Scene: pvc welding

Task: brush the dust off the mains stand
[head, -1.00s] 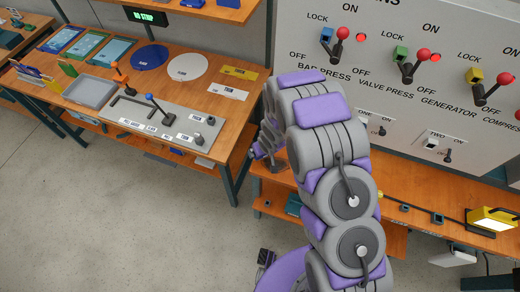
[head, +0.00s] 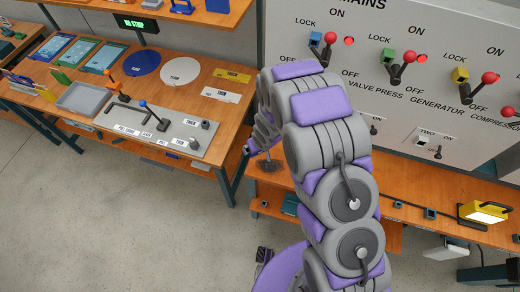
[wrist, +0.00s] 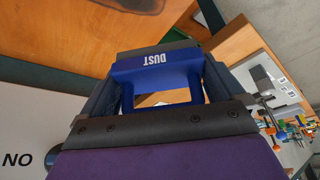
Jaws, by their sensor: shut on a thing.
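My gripper (wrist: 160,85) is shut on a blue brush (wrist: 153,73) lettered "DUST", held between its two dark fingers in the wrist view. In the head view my gripper is mostly hidden by my arm, near the left end of the mains stand. The mains stand (head: 412,211) is an orange wooden bench under the pale mains panel (head: 440,115). A dark patch (head: 270,166) shows near its left end; I cannot tell what it is. An orange wooden surface (wrist: 235,45) lies beyond the brush in the wrist view. I cannot tell whether the brush touches it.
The panel carries levers with red knobs (head: 330,37). A yellow work lamp (head: 487,213) stands at the stand's right. Another bench (head: 205,77) at left holds a grey tray (head: 83,98), discs and levers. Grey floor (head: 110,220) in front is clear.

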